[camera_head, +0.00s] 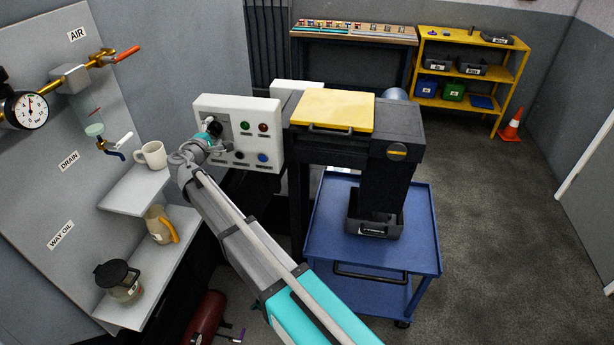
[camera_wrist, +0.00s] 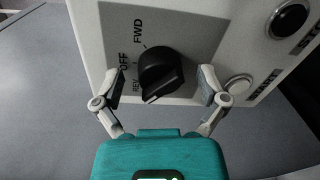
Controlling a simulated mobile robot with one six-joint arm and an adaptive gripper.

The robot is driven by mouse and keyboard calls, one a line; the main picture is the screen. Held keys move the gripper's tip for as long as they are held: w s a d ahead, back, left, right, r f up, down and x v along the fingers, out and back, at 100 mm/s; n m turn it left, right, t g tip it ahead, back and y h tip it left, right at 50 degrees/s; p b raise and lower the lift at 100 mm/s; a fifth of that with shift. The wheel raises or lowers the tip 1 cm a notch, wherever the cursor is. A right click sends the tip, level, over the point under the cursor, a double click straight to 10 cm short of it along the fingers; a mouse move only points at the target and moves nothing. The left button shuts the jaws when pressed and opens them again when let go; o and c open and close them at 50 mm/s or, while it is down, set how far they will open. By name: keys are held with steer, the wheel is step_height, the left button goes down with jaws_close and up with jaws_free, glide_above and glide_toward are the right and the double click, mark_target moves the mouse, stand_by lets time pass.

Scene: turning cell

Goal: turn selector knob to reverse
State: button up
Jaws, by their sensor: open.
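The black selector knob (camera_wrist: 162,73) sits on the white control panel (camera_wrist: 95,30), beside the labels FWD, OFF and REV. I cannot tell which label it points to. My gripper (camera_wrist: 161,80) is open, with one finger on each side of the knob. Gaps show between both fingers and the knob, so it is not clamped. In the head view my gripper (camera_head: 212,134) is at the left part of the panel (camera_head: 267,104), and it and the wrist partly hide the knob.
Several buttons are on the panel, including a white START button (camera_wrist: 239,86) close to the right finger. A shelf with a white mug (camera_head: 152,154) stands left of my arm. A blue cart (camera_head: 425,225) stands to the right. An air pipe with a red-handled valve (camera_head: 127,53) is at upper left.

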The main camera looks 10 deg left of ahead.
steer(key=m, duration=0.4)
steer(key=shift+f+m, duration=0.1)
steer(key=shift+m, duration=0.2)
steer(key=m, duration=0.4)
steer(key=shift+f+m+y+b, duration=0.1)
steer(key=shift+m+y+b, duration=0.2)
steer(key=shift+y+b, duration=0.1)
steer(key=m, duration=0.4)
steer(key=m+b, duration=0.1)
steer(key=m, duration=0.3)
steer(key=shift+f+m+t, duration=0.1)
steer(key=shift+m+t, duration=0.3)
steer(key=shift+s, duration=0.2)
steer(key=s, duration=1.4)
steer(key=w+d+f+m+g+h, duration=0.1)
steer(key=w+d+f+g, duration=0.1)
steer(key=d, duration=0.8)
steer(key=w+d+f+m+g+h+p, duration=0.1)
steer(key=w+d+f+g+h, duration=0.1)
steer(key=d, duration=0.8)
steer(key=w+d+f+g+h, duration=0.2)
steer(key=d+f+g, duration=0.2)
steer(key=d, duration=0.6)
steer(key=shift+w+f+m+p, duration=0.3)
steer(key=shift+w+m, duration=0.1)
